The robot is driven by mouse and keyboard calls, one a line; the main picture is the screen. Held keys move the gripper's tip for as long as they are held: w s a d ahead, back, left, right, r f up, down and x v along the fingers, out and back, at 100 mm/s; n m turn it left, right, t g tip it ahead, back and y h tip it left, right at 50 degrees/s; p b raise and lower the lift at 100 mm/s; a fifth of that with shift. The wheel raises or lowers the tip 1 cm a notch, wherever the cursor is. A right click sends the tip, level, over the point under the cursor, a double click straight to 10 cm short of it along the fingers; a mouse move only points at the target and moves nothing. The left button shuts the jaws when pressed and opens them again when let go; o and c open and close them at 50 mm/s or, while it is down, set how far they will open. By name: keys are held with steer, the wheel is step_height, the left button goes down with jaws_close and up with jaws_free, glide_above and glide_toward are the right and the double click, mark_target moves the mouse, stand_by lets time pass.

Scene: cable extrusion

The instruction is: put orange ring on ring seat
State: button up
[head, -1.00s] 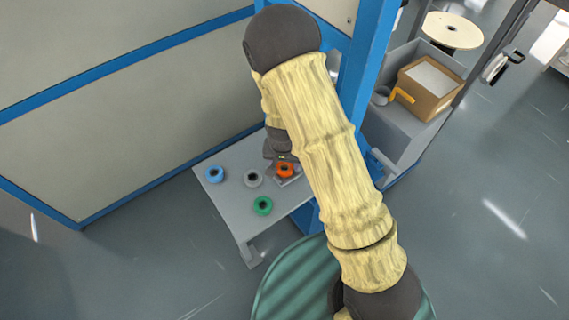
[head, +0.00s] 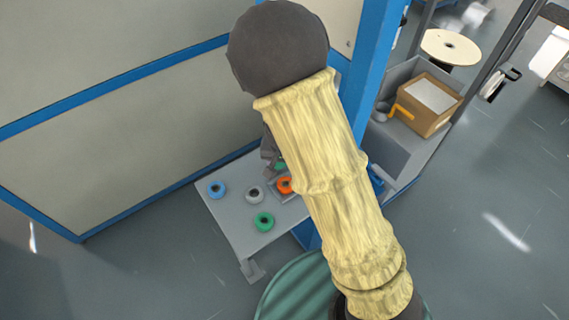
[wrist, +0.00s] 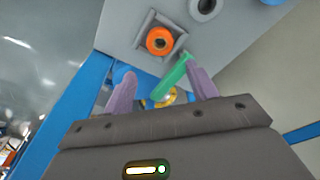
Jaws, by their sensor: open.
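The orange ring (wrist: 159,41) lies flat inside the square raised frame of the ring seat (wrist: 138,38) in the wrist view. In the head view, the orange ring (head: 284,185) is on the seat, partly hidden by my arm. My gripper (wrist: 160,74) is open, with its purple fingers spread apart, and the orange ring is beyond the fingertips, not between them. A slim green piece (wrist: 172,80) shows between the fingers, close to the right one; I cannot tell whether it touches. In the head view my gripper (head: 269,155) is mostly hidden by the arm.
On the grey table (head: 232,214) are a blue ring (head: 216,189), a grey ring (head: 254,194) and a green ring (head: 264,221). A blue post (head: 366,80) stands to the right of the table. A cardboard box (head: 425,105) is in a grey bin behind the post.

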stand_by(0.3)
steer(key=s+d+r+n, duration=0.2)
steer(key=s+d+r, duration=0.8)
steer(key=d+r, duration=0.2)
steer(key=shift+s+d+t, duration=0.25)
steer(key=shift+d+t, duration=0.15)
steer(key=shift+d, duration=0.6)
steer(key=shift+r, duration=0.1)
